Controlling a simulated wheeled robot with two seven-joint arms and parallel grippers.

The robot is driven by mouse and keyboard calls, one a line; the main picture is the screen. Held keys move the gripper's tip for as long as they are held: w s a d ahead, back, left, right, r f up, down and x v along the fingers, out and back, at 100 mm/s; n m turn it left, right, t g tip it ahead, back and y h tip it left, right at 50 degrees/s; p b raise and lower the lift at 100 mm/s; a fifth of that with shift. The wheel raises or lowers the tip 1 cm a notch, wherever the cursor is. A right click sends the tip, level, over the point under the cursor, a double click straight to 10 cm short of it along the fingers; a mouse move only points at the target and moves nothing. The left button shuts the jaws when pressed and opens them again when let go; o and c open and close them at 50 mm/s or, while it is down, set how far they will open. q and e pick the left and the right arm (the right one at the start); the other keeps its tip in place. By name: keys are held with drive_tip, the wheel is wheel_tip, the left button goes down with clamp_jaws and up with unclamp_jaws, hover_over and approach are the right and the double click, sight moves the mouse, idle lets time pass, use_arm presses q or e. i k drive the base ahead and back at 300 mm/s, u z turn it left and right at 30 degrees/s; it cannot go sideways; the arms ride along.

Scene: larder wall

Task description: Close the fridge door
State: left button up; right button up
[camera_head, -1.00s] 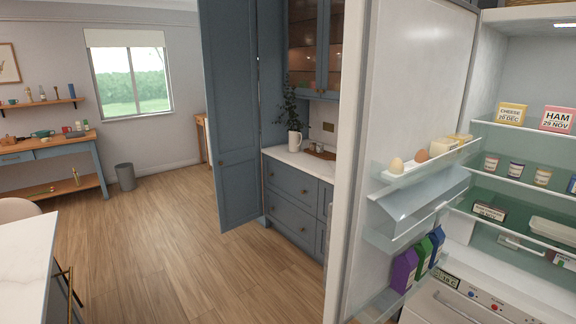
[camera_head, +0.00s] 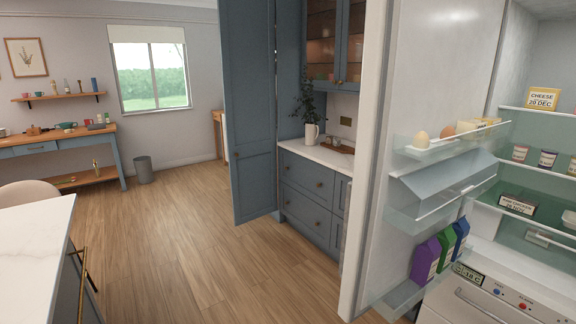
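The fridge door (camera_head: 415,75) stands wide open at the right. Its inner side faces me, with eggs in the top shelf (camera_head: 440,150), a clear covered bin (camera_head: 440,187) below, and purple, green and blue cartons (camera_head: 427,260) at the bottom. The fridge interior (camera_head: 545,70) is at the far right, with a yellow cheese box (camera_head: 542,98) and several small jars on glass shelves. The right part of the interior is cut off by the frame. Neither of my grippers shows.
A blue cabinet with an open tall door (camera_head: 250,120) and a counter (camera_head: 318,160) stands beyond the fridge door. A white-topped table (camera_head: 30,245) is at the left. The wooden floor (camera_head: 200,250) between is clear. A grey bin (camera_head: 144,170) stands by the far wall.

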sight(427, 66)
drive_tip(key=u, duration=0.7)
drive_tip(key=i, duration=2.5)
drive_tip(key=z, duration=5.45)
